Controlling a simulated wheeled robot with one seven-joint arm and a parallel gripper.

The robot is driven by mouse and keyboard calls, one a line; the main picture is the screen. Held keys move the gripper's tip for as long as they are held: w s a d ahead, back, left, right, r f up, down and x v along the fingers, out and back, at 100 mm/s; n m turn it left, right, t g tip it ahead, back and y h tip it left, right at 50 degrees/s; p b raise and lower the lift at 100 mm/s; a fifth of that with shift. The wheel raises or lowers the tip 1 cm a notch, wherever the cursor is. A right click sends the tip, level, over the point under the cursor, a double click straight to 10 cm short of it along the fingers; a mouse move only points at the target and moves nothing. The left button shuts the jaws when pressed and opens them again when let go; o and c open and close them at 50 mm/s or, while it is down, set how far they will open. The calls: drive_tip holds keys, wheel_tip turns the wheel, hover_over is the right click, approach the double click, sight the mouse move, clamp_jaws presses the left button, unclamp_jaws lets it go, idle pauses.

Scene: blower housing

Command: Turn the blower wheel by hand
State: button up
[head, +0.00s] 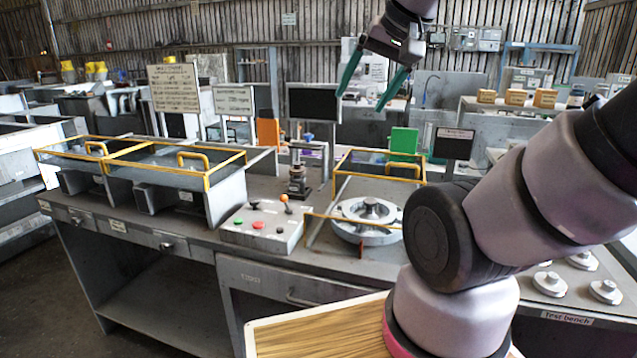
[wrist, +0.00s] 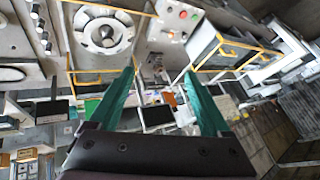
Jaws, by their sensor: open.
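The blower wheel (head: 369,212) sits in a round pale metal housing on the bench, with a dark hub at its middle. A yellow-framed guard (head: 380,160) stands around and behind it. My arm hides part of its right side. In the wrist view the wheel (wrist: 104,34) shows at the upper left, ahead of the fingers and apart from them. My gripper (head: 362,98) has green fingers spread apart and empty, high above the back of the bench. It also shows in the wrist view (wrist: 160,85), with nothing between the fingertips.
A control box (head: 262,224) with coloured buttons sits left of the wheel. Two yellow-framed covered boxes (head: 180,180) stand farther left. A dark post fixture (head: 298,180) and a black panel (head: 312,104) stand behind. Round knobs (head: 583,260) lie at the right.

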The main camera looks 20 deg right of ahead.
drive_tip(key=w+d+f+n+g+h, duration=0.2)
drive_tip(key=w+d+f+n, duration=0.15)
drive_tip(key=w, duration=0.45)
drive_tip(key=n+g, duration=0.5)
drive_tip(key=n, duration=0.5)
approach(370, 200)
wheel_tip(370, 200, down, 8)
drive_tip(key=shift+s+f, duration=0.15)
drive_tip(key=shift+f, duration=0.1)
clamp_jaws()
